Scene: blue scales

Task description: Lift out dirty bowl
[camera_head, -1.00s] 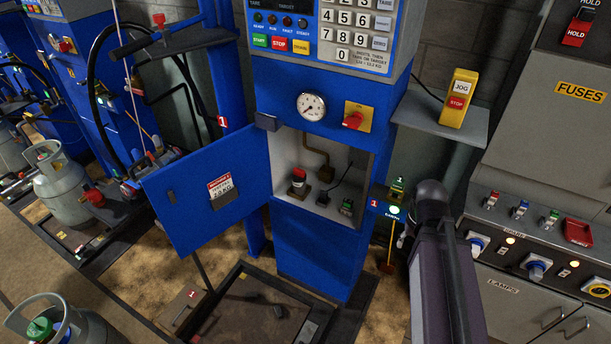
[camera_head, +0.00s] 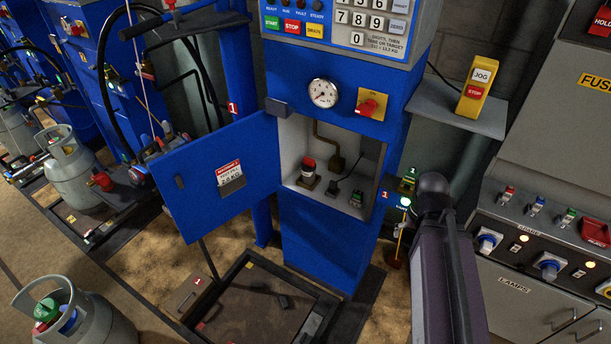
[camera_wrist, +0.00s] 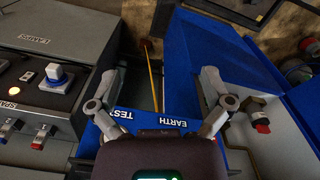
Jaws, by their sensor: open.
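No thing is clearly recognisable as a dirty bowl. The blue machine's open cabinet (camera_head: 300,135) holds a red-topped dark part (camera_head: 308,172), a dark fitting under a brass pipe (camera_head: 335,162) and a small green-marked part (camera_head: 357,198). Which of these, if any, is the bowl I cannot tell. In the wrist view my gripper (camera_wrist: 158,82) is open and empty, with its fingers spread above a blue bracket marked TEST and EARTH (camera_wrist: 158,132). In the head view my arm stands right of the cabinet, and its fingers are hidden.
The cabinet door (camera_head: 215,180) hangs open to the left. A yellow jog/stop box (camera_head: 477,90) sits on a shelf at right. A grey panel with lamps and knobs (camera_head: 525,250) stands right of my arm. A gas cylinder (camera_head: 85,315) and a floor platform (camera_head: 250,310) are in front.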

